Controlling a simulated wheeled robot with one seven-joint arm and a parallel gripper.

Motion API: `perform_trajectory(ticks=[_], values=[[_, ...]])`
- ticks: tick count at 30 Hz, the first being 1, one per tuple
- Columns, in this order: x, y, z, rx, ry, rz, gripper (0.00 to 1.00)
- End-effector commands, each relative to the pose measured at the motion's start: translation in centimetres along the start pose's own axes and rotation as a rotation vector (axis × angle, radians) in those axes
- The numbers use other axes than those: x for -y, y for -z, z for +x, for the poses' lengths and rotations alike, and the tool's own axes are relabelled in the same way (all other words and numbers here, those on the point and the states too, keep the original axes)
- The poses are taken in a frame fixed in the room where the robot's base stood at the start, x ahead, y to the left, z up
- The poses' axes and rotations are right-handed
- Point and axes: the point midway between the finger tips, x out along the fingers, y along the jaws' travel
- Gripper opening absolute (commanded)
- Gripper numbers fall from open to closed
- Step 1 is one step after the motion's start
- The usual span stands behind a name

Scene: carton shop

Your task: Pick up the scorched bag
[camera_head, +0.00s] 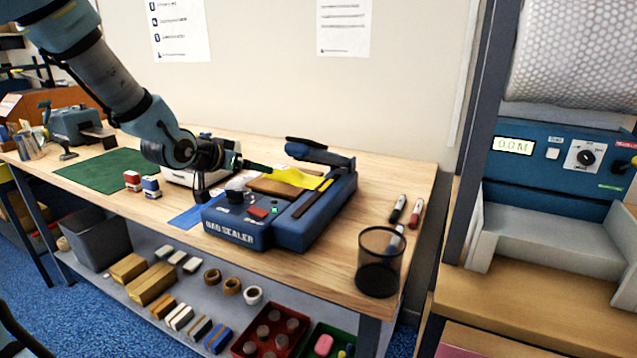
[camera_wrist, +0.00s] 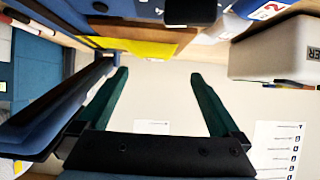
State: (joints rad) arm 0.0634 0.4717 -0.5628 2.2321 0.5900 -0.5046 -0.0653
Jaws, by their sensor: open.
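The blue bag sealer (camera_head: 297,234) stands on the wooden bench with its dark arm (camera_head: 318,152) raised. On it lies a flat bag, brown (camera_head: 275,187) with a bright yellow part (camera_head: 297,175); I cannot tell where the scorch is. The bag also shows at the top of the wrist view as a yellow strip (camera_wrist: 140,47) under a brown one. My gripper (camera_head: 262,168) is just above and left of the bag. In the wrist view its two dark green fingers (camera_wrist: 158,75) are spread, with only wall between them.
A white box-shaped device (camera_head: 190,178) stands left of the sealer, beside red and blue stamps (camera_head: 142,184) and a green mat (camera_head: 107,170). A black mesh cup (camera_head: 380,275) and markers (camera_head: 398,209) are at the right. The sealer's raised arm is close to my gripper.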

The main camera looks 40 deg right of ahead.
Motion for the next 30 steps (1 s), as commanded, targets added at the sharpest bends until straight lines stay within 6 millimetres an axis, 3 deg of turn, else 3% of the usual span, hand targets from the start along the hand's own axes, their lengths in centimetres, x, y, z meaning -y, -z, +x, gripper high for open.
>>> perform_trajectory(ticks=[12, 19, 30], values=[[-0.5, 0.5, 5.2, -0.015, -0.013, 0.003, 1.0], [-0.5, 0.6, 6.7, -0.014, -0.013, 0.003, 1.0], [-0.7, 0.6, 10.9, -0.013, -0.011, 0.003, 1.0]])
